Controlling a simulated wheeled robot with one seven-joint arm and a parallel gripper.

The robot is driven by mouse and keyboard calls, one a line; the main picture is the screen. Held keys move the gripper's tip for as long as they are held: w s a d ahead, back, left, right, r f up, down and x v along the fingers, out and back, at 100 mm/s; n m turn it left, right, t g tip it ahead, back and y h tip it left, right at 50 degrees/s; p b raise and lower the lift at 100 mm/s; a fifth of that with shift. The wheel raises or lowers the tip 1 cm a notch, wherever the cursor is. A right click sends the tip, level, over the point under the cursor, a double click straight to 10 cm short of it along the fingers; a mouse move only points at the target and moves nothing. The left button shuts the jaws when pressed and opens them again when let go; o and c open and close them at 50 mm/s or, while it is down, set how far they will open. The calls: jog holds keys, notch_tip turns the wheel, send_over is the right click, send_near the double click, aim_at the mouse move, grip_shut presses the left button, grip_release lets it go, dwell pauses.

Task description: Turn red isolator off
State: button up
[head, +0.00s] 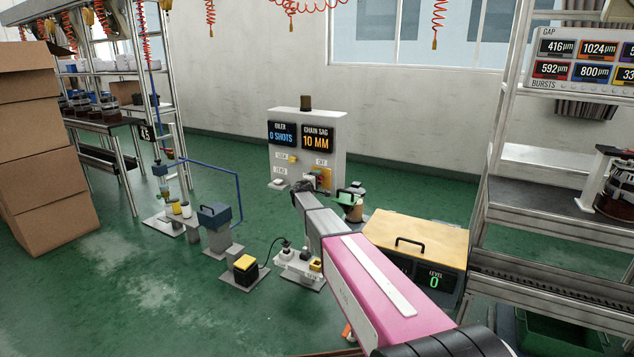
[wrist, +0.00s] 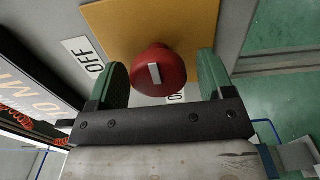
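The red isolator is a round red knob (wrist: 160,72) with a white pointer bar, on a yellow plate (wrist: 185,18) in the wrist view. An OFF label (wrist: 84,54) lies to its left. Another label below the knob is mostly hidden. My gripper (wrist: 162,62) has its two green fingers on either side of the knob, apart, with a visible gap at the right; contact at the left is unclear. In the head view the yellow plate (head: 326,174) is on the grey panel (head: 340,155), with my gripper (head: 318,178) in front of it; the knob is too small to tell there.
The panel has oiler (head: 282,133) and chain sag (head: 317,136) displays. A yellow-topped box (head: 425,235) stands right of my arm. Small floor devices, including a blue box (head: 214,214), stand at left. A metal shelf (head: 530,222) is at right, cartons (head: 45,150) at far left.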

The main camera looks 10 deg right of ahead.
jog(key=shift+s, duration=0.1)
jog(key=v, duration=1)
jog(key=shift+s+a, duration=0.2)
jog(key=shift+s, duration=0.05)
